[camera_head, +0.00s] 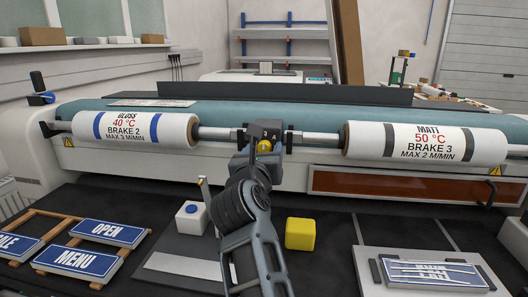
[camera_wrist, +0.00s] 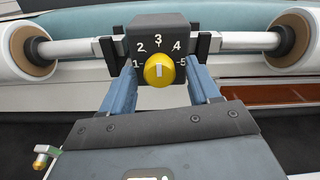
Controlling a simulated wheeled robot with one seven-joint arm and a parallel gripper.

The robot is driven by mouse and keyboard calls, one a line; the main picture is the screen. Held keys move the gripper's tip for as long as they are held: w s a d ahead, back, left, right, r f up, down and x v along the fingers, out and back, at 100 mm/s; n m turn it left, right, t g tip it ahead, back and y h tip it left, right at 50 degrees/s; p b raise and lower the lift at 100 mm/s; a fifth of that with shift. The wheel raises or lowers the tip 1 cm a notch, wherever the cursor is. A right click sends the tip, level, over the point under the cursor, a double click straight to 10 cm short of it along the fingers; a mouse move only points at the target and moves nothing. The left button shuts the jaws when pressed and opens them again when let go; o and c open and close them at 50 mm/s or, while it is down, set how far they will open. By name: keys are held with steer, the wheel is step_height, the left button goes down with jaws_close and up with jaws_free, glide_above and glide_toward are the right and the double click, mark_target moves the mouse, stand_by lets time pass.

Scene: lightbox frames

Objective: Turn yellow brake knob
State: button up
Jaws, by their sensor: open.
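The yellow brake knob (camera_wrist: 159,71) sits on a dark dial plate (camera_wrist: 160,24) marked 1 to 5. Its white pointer line stands upright, toward the 3. My gripper (camera_wrist: 161,66) is open, with one blue-grey finger on each side of the knob and a visible gap to each side. Whether the fingertips reach the knob's depth is hard to tell. In the head view the knob (camera_head: 265,146) shows partly, behind my gripper (camera_head: 258,156). The left roll (camera_head: 133,129) reads GLOSS, BRAKE 2. The right roll (camera_head: 425,143) reads MATT, BRAKE 3.
A metal shaft (camera_head: 218,134) carries both rolls, flanking the dial. Below, a yellow block (camera_head: 300,234), a white block with a blue top (camera_head: 192,217) and blue sign plates (camera_head: 75,262) lie on the dark table. Bare dark surface shows right of the yellow block.

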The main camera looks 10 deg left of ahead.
steer(key=shift+w, duration=0.2)
steer(key=c, duration=1)
steer(key=shift+r+p, duration=0.15)
steer(key=shift+p, duration=0.15)
steer(key=shift+c, duration=0.2)
